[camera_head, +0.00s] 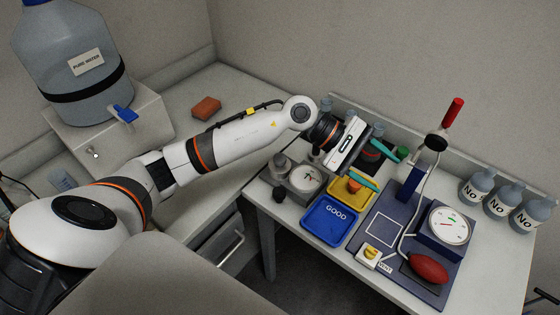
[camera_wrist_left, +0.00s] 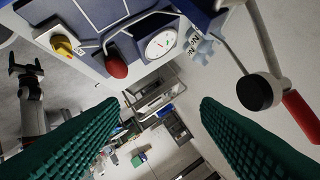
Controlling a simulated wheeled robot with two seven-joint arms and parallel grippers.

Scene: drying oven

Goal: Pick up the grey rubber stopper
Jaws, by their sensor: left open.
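My left gripper (camera_head: 382,167) has its green fingers spread over the trays at the back of the right-hand table. In the left wrist view the two green fingers (camera_wrist_left: 160,125) stand wide apart with nothing between them. I cannot identify the grey rubber stopper with certainty. A small dark grey piece (camera_head: 278,194) stands beside the dial scale (camera_head: 306,176), left of the blue tray, well away from the fingers. My gripper and wrist partly hide the area behind the trays. What seems to be my right gripper (camera_wrist_left: 26,72) shows small and dark in the left wrist view.
A blue GOOD tray (camera_head: 326,238) and a yellow tray (camera_head: 337,190) lie below the gripper. A tall stand with a red handle (camera_head: 453,112), a gauge (camera_head: 449,226) and a red bulb (camera_head: 428,268) stand to the right. Several bottles (camera_head: 477,184) line the back right edge.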

